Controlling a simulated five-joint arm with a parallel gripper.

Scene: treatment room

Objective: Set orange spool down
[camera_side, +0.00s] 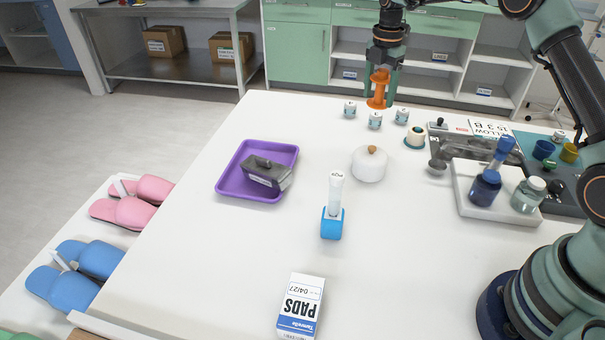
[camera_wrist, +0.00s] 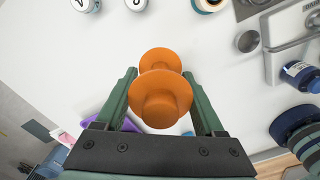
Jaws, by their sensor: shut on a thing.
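The orange spool (camera_side: 378,88) is upright between the fingers of my gripper (camera_side: 383,78) at the far edge of the white table (camera_side: 300,130). My gripper is shut on it. In the wrist view the orange spool (camera_wrist: 160,95) sits between the two green fingers of my gripper (camera_wrist: 163,92), with its two flanges showing. In the side view its lower flange is just behind the small white jars; I cannot tell whether it touches the table.
Small white labelled jars (camera_side: 375,120) stand close in front of the spool. A white lidded pot (camera_side: 369,165), a purple tray (camera_side: 223,183) with a dark grey object, and a blue holder (camera_side: 331,225) stand nearer. A white tray (camera_side: 470,207) with bottles is at right.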

